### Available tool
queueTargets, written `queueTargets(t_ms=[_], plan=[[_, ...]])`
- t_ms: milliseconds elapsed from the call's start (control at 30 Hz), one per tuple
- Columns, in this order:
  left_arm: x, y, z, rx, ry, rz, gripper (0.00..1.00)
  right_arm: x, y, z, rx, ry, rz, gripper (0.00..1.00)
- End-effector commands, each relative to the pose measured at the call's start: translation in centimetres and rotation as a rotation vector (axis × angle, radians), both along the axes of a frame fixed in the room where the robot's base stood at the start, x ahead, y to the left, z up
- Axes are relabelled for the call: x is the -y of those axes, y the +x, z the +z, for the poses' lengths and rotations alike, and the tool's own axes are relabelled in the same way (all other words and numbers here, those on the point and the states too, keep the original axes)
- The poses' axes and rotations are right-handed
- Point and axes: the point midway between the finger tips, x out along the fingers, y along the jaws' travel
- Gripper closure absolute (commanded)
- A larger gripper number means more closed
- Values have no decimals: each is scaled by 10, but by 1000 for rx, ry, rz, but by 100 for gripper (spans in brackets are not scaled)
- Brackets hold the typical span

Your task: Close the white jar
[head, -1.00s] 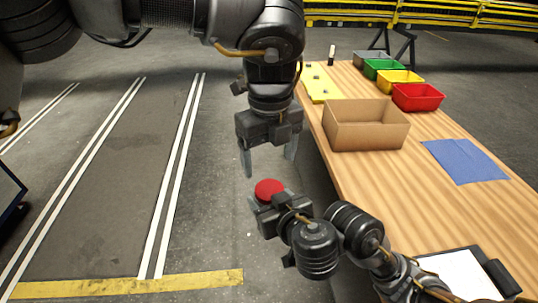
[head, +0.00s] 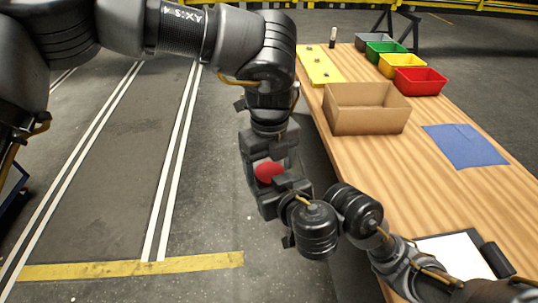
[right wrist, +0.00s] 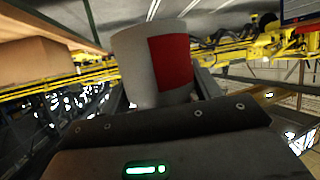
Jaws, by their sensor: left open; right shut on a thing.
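The white jar (right wrist: 134,62) stands between the fingers of my right gripper (right wrist: 162,92) in the right wrist view. It has a red patch (right wrist: 170,62) on its side. In the head view a red round top (head: 268,172) shows where the jar is held; I cannot tell how it sits on the jar. My right gripper (head: 262,190) is shut on the jar, beside the table. My left gripper (head: 271,176) points down from above, open, with its fingers on either side of the red top. The jar's body is mostly hidden in the head view.
The wooden table (head: 400,170) is to the right. On it are a cardboard box (head: 367,115), a blue mat (head: 465,146), a clipboard (head: 455,255), a yellow plate (head: 320,66) and several coloured bins, including a red one (head: 420,82). The floor left of the grippers is clear.

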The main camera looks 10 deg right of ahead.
Motion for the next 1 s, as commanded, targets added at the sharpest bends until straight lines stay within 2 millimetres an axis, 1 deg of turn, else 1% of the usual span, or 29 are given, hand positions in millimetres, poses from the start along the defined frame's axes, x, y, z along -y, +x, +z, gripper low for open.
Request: queueTargets(t_ms=[300, 333, 667, 700, 767, 900, 1000], plan=[[0, 0, -3, 1, -1, 0, 24, 0, 0, 0, 0, 0, 0, 100], [0, 0, -3, 1, -1, 0, 26, 0, 0, 0, 0, 0, 0, 100], [0, 0, -2, 1, 0, 0, 69, 0, 0, 0, 0, 0, 0, 100], [0, 0, -2, 1, 0, 0, 71, 0, 0, 0, 0, 0, 0, 100], [0, 0, -2, 1, 0, -19, 71, 0, 0, 0, 0, 0, 0, 100], [0, 0, -2, 1, 0, -179, 71, 0, 0, 0, 0, 0, 0, 100], [0, 0, -2, 1, 0, -265, 71, 0, 0, 0, 0, 0, 0, 100]])
